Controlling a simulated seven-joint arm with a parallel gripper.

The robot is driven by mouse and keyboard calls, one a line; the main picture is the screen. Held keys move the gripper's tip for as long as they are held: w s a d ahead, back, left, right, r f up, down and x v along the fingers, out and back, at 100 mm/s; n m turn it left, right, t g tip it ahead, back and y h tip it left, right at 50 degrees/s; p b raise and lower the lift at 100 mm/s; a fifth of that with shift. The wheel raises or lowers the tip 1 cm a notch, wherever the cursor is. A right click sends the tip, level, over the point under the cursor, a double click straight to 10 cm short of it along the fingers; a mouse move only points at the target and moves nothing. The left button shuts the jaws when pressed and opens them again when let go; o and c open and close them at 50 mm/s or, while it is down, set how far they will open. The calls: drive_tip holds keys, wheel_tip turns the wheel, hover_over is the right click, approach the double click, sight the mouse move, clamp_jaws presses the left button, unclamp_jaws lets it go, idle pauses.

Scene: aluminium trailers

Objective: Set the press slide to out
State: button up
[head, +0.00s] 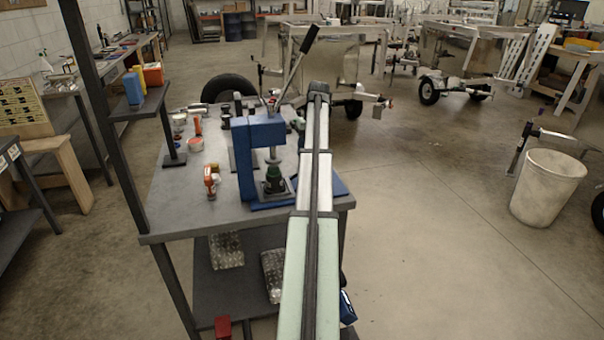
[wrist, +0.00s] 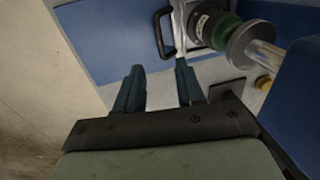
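The blue press (head: 262,135) stands on the grey workbench in the head view, with a long lever rising from it. Its steel ram and a green and black part sit in its throat; that green and black part (wrist: 215,30) also shows in the wrist view. A black loop handle (wrist: 159,35), apparently the press slide's, shows against the blue base in the wrist view. My gripper (wrist: 159,68) is open, its two dark fingers apart with nothing between them. The handle is just beyond the fingertips; I cannot tell whether they touch. My gripper is hidden in the head view.
The press's blue frame (wrist: 295,105) is close on the right of my gripper in the wrist view. Cups, an orange-handled tool (head: 210,180) and small items stand on the workbench (head: 175,215). The floor right of the bench is clear up to a white bin (head: 547,188).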

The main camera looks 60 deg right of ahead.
drive_tip(key=f, duration=0.3)
drive_tip(key=w+a+f, duration=0.1)
drive_tip(key=f, duration=0.5)
drive_tip(key=shift+w+a+f, duration=0.15)
drive_tip(key=shift+f, duration=0.2)
drive_tip(key=shift+c, duration=0.3)
clamp_jaws()
